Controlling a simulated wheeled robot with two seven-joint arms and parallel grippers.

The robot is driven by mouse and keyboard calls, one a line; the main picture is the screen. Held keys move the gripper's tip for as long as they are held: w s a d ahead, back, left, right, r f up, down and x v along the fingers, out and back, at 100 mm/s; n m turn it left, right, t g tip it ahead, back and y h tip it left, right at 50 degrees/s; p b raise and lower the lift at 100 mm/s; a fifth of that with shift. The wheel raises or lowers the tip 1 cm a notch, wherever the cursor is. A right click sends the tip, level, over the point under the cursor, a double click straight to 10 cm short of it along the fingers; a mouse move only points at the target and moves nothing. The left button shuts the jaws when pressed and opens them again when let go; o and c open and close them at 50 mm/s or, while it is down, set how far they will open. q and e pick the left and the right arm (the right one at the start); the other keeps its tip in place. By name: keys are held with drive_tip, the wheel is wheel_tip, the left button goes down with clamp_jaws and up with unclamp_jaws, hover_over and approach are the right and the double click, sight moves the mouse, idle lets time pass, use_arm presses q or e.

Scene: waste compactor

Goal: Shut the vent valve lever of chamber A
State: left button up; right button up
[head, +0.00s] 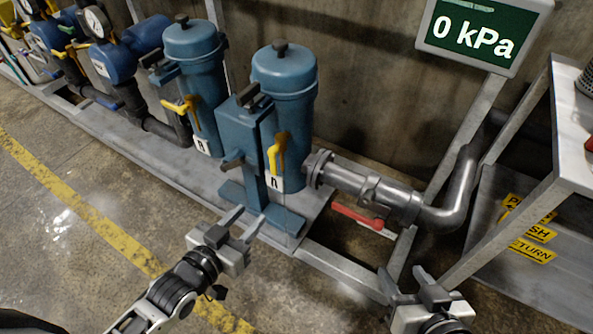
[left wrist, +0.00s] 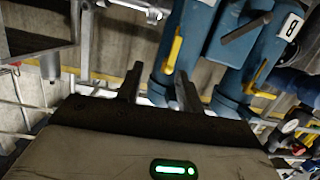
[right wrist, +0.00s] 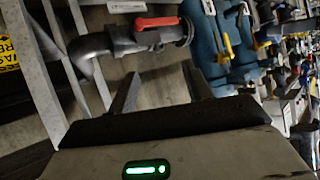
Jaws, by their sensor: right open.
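Two blue chambers stand side by side on the skid. The right one (head: 284,80) has a yellow lever (head: 273,158) pointing roughly up and down in front of a partly covered white label. The left one (head: 194,55) has a yellow lever (head: 176,107) pointing out sideways to the left. In the left wrist view, the levers show as a near yellow lever (left wrist: 174,52) and one beside the label "B" (left wrist: 258,78). My left gripper (head: 244,222) is open and empty, below and in front of the right chamber. My right gripper (head: 403,279) is open and empty at the lower right.
A display (head: 484,33) reads 0 kPa. A steel pipe (head: 345,175) with a red handle (head: 357,217) leaves the right chamber. A metal bench (head: 560,175) stands at the right. Gauges and more valves (head: 113,60) line the left. The floor in front is open.

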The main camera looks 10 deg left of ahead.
sight(272, 165)
use_arm(q)
drive_tip(key=w+b, duration=0.1)
drive_tip(key=w, duration=0.4)
drive_tip(key=w+d+f+t+h+b, duration=0.1)
drive_tip(key=w+b, duration=0.1)
drive_tip(key=w, duration=0.4)
drive_tip(key=w+t+b, duration=0.1)
drive_tip(key=w, duration=0.5)
drive_tip(key=shift+d+f+m, duration=0.3)
drive_tip(key=shift+f+m, duration=0.05)
drive_tip(key=shift+m, duration=0.05)
drive_tip(key=shift+x, duration=0.85)
use_arm(e)
wheel_tip(272, 165, down, 7)
drive_tip(key=a+g, duration=0.1)
drive_tip(key=shift+w+a, duration=0.25)
drive_tip(key=shift+w, duration=0.1)
use_arm(q)
drive_tip(key=shift+r, duration=0.1)
use_arm(e)
drive_tip(key=shift+r, duration=0.1)
use_arm(q)
clamp_jaws()
use_arm(e)
drive_tip(key=shift+r, duration=0.1)
